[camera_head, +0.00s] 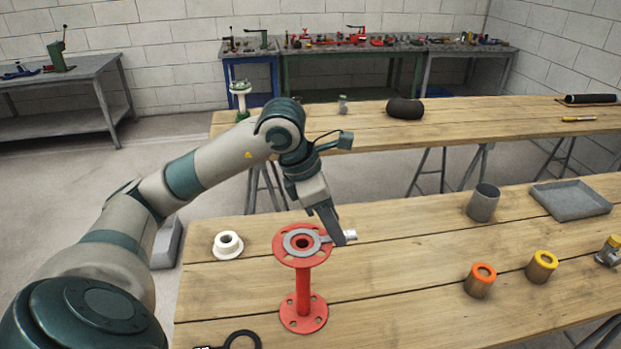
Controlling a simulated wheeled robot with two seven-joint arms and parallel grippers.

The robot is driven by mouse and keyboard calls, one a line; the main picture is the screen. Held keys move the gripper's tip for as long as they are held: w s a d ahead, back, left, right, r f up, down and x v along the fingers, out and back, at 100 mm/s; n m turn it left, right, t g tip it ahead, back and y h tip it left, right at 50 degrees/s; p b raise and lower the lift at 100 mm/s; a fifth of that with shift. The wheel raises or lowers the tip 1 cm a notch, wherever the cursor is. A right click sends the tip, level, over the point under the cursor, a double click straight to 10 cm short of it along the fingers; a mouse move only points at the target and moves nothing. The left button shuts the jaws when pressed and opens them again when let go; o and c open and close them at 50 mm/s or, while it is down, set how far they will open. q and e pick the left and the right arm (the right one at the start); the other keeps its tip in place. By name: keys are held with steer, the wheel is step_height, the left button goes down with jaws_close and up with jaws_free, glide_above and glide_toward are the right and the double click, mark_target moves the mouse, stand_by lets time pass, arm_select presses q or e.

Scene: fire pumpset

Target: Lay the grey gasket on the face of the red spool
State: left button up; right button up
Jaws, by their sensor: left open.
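The red spool (303,284) stands upright on the near wooden table, a flange at its top and another at its foot. The grey gasket (289,248) is a flat ring with a tab pointing right. It lies over the spool's top face, and the red rim shows around it. From this angle I cannot tell whether it sits fully flat. My left gripper (338,238) is open, with its fingertips at the tab on the right of the gasket. The fingers hide part of the tab. My right gripper is not in view.
A white flanged piece (228,245) sits left of the spool, and a black ring (242,340) lies in front. A grey cup (483,203), a grey tray (571,199) and orange-topped (481,280) and yellow-topped (541,267) cylinders stand right. The table between is clear.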

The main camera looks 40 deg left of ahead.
arm_select(q)
steer(key=b+v, duration=0.2)
steer(key=v, duration=1.4)
steer(key=shift+b, duration=0.3)
steer(key=shift+s, duration=0.15)
stand_by(0.4)
